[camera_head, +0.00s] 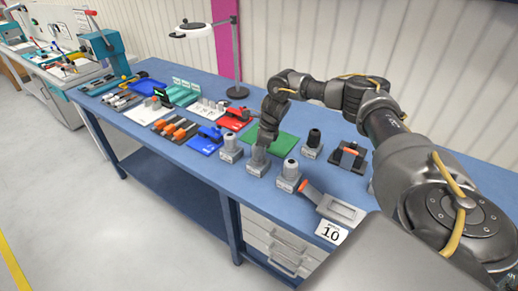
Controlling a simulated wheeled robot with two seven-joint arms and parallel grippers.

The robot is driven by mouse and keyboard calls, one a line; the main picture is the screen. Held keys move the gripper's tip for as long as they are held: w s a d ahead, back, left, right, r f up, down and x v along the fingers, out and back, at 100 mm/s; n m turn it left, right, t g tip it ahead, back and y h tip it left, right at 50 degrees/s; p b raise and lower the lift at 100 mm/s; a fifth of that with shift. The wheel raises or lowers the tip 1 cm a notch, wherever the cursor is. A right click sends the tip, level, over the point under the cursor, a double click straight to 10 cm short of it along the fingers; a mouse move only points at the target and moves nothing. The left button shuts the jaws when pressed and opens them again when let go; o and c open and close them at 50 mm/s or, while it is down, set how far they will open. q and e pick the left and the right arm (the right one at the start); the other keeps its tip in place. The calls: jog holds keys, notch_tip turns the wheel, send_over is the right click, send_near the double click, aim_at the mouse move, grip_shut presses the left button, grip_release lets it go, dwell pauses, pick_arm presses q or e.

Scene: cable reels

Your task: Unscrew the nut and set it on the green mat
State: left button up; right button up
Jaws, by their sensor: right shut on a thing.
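My right gripper (262,143) comes down from above onto a grey block (257,164) near the front of the blue bench. It is shut at the block's top, on what appears to be the nut. The fingers hide the nut, so I cannot see how it sits on its thread. The green mat (287,145) lies flat just behind and to the right of the gripper, and its visible part is bare. My left gripper is not in view.
Similar grey blocks with rounded tops stand close by: one to the left (231,146), one to the front right (288,174) and a dark-topped one (313,142) right of the mat. A red tray (237,120) and a desk lamp (237,92) are farther back.

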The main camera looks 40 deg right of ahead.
aim_at(253, 145)
jog(key=shift+r+p, duration=0.7)
jog(key=shift+r, duration=0.3)
jog(key=shift+r, duration=0.1)
jog(key=shift+r+p, duration=1.8)
jog(key=shift+r, duration=0.65)
jog(key=s+a+r+n+g, duration=0.1)
jog(key=s+a+r+n, duration=0.3)
jog(key=a, duration=0.9)
jog(key=s+a+r+n+y, duration=0.1)
jog(key=s+a+r, duration=0.5)
jog(key=a, duration=0.7)
jog(key=s+a+r+n+g, duration=0.1)
jog(key=s+a+r+n, duration=0.35)
jog(key=a, duration=0.85)
jog(key=shift+w+a+f+n+g, duration=0.8)
jog(key=shift+w+a+f+n, duration=0.75)
jog(key=shift+w+a+f, duration=0.55)
jog(key=s+d+r+m+t, duration=0.2)
jog(key=s+d+r+m, duration=0.4)
jog(key=d+r+m, duration=0.2)
jog(key=v, duration=0.2)
jog(key=shift+s+d+r, duration=0.25)
jog(key=shift+s+r, duration=0.05)
jog(key=shift+r, duration=0.05)
jog(key=w+a+m+t+h, duration=0.1)
jog(key=w+a+m, duration=0.3)
jog(key=w+a, duration=0.4)
jog(key=a, duration=0.3)
jog(key=shift+w+a+m+t, duration=0.3)
